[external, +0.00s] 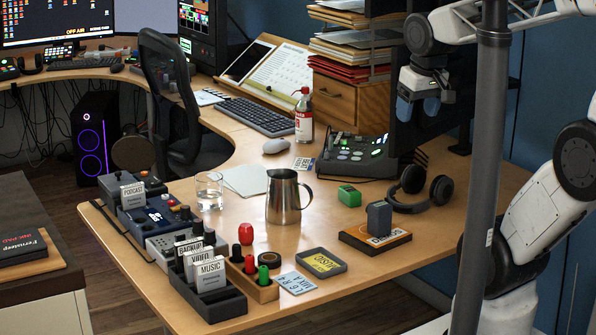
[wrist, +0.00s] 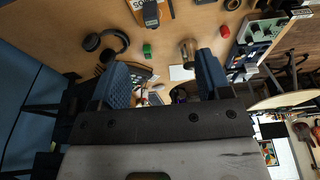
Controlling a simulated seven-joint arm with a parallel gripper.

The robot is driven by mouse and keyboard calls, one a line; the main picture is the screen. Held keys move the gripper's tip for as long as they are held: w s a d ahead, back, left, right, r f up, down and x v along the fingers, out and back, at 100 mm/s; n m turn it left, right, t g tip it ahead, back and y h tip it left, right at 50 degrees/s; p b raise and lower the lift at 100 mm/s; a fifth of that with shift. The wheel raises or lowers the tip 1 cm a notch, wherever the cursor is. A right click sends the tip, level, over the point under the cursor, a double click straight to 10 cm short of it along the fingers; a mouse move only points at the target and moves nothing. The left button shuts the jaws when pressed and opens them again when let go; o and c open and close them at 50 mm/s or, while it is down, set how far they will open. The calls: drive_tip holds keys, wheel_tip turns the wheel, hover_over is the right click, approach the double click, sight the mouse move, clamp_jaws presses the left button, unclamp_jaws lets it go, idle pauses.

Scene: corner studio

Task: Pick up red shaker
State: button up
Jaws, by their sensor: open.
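The red shaker (external: 246,233) is a small, rounded red piece standing on the wooden desk, left of the steel pitcher (external: 283,199) and behind the tray of small knobs. In the wrist view, a small red object (wrist: 224,31) at the upper right appears to be the same shaker. My gripper (external: 418,102) hangs high above the back right of the desk, far from the shaker. In the wrist view, its two blue fingers (wrist: 163,80) are wide apart with nothing held between them.
A glass of water (external: 209,191), a label-card rack (external: 208,290), a yellow-labelled tray (external: 323,263) and a dark block on a book (external: 379,219) stand around the shaker and pitcher. Headphones (external: 420,188), a green box (external: 349,196) and a red-capped bottle (external: 303,117) are farther right and back.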

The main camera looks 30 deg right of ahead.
drive_tip(key=w+a+f+m+g+y, duration=0.1)
drive_tip(key=w+a+f+m+y, duration=1.05)
drive_tip(key=w+a+f, duration=0.55)
drive_tip(key=w+f+m+t, duration=0.3)
drive_tip(key=w+f+m, duration=0.4)
drive_tip(key=w, duration=0.2)
drive_tip(key=m+t, duration=0.3)
drive_tip(key=m, duration=0.3)
approach(245, 232)
drive_tip(key=w, duration=0.1)
drive_tip(key=w+f, duration=0.1)
drive_tip(key=shift+w+a+f, duration=0.3)
drive_tip(key=shift+w+a, duration=0.05)
drive_tip(key=shift+w, duration=0.05)
drive_tip(key=shift+x, duration=1.3)
drive_tip(key=shift+a, duration=0.1)
drive_tip(key=shift+x, duration=2.55)
